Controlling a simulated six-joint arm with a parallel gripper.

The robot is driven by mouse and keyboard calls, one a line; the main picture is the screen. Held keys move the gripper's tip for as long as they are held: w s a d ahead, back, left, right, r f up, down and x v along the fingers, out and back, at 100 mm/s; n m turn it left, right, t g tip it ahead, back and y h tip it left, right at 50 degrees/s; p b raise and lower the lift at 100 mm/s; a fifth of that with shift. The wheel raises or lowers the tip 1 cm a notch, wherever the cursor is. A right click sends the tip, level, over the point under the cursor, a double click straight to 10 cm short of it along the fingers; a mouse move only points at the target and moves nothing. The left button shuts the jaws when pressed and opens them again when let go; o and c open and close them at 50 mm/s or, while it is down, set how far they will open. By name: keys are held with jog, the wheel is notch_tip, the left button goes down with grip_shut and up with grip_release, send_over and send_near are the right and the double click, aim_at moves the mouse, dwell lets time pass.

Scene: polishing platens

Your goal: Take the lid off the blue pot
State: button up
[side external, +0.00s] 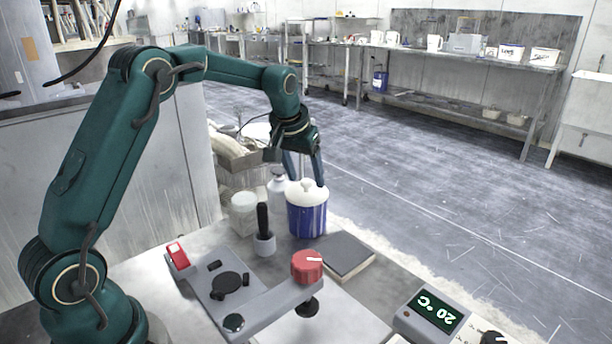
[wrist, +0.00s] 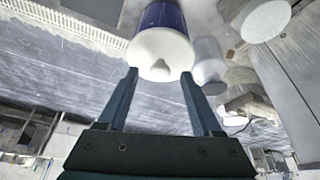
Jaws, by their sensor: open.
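The blue pot (side external: 307,219) stands upright on the bench near its far edge, with pale stripes on its side. Its white lid (side external: 306,192) with a round knob sits on top. In the wrist view the lid (wrist: 160,52) is just beyond my fingertips and the blue pot (wrist: 163,15) shows behind it. My gripper (side external: 305,172) is above the pot, fingers pointing down. In the wrist view my gripper (wrist: 159,75) is open and empty, its fingers on either side of the lid's knob. Whether a finger touches the lid I cannot tell.
A white bottle (side external: 278,187) and a white-lidded jar (side external: 244,212) stand left of the pot. A black-handled tool in a grey cup (side external: 264,242) is in front. A dark book (side external: 344,256), a red knob (side external: 307,266) and a temperature display (side external: 436,309) are nearer.

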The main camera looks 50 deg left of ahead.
jog(key=shift+w+f, duration=0.15)
jog(key=shift+f, duration=0.3)
grip_shut()
